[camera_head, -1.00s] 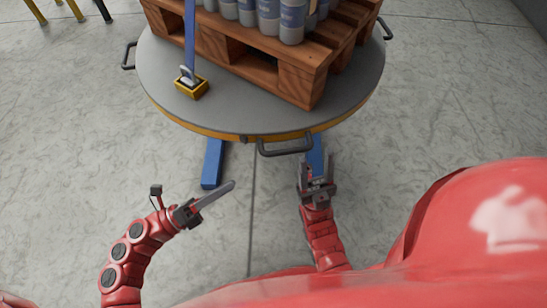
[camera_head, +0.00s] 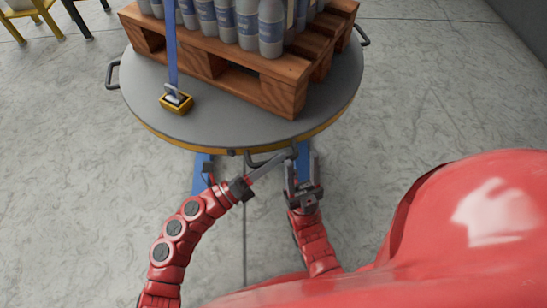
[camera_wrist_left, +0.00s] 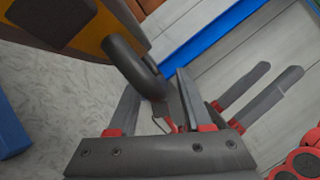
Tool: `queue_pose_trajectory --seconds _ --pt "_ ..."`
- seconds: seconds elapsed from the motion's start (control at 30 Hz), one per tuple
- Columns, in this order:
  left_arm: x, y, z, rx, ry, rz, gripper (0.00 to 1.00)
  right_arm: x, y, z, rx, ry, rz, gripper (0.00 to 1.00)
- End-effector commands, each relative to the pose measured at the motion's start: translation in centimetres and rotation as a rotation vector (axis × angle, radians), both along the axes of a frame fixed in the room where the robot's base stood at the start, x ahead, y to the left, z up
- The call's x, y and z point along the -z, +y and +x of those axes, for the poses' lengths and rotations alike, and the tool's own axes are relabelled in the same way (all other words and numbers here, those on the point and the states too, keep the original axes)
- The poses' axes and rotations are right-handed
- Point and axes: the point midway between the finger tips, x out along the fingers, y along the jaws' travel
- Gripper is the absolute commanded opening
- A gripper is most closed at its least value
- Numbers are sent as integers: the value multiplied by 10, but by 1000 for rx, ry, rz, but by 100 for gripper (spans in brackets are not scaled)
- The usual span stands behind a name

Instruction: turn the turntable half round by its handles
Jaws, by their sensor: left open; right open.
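The turntable (camera_head: 225,122) is a round grey disc with a yellow rim. Its front handle (camera_head: 257,162) is a dark bar on the near edge; others show at the left (camera_head: 113,74) and the right (camera_head: 363,37). My left gripper (camera_head: 290,155) is at the front handle, partly covering it. In the left wrist view the handle (camera_wrist_left: 132,62) passes between the spread fingers of my left gripper (camera_wrist_left: 155,95); whether they touch it I cannot tell. My right gripper (camera_head: 302,165) is open and empty, just right of the front handle, close to my left fingertips.
A wooden pallet (camera_head: 285,88) with several grey bottles (camera_head: 247,22) stands on the turntable. A blue strap (camera_head: 171,45) runs down to a yellow block (camera_head: 176,102) on the disc. Blue legs (camera_head: 202,172) show below. Yellow frames (camera_head: 35,14) stand far left. The floor at the right is clear.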

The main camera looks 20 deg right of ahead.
Motion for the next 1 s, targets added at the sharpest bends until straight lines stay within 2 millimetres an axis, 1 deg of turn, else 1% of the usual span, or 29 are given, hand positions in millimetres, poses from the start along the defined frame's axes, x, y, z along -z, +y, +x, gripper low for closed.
queue_pose_trajectory --seconds 0.27,0.3,0.57,1.0 --pt "0 -2 1 -1 0 1 50 0 0 0 0 1 1 50" --pt "0 -2 1 -1 0 0 48 0 0 0 0 1 1 50" --pt "0 -2 1 -1 1 0 1 0 0 0 0 1 1 50" --pt "0 -2 1 -1 1 0 0 0 0 0 0 1 1 50"
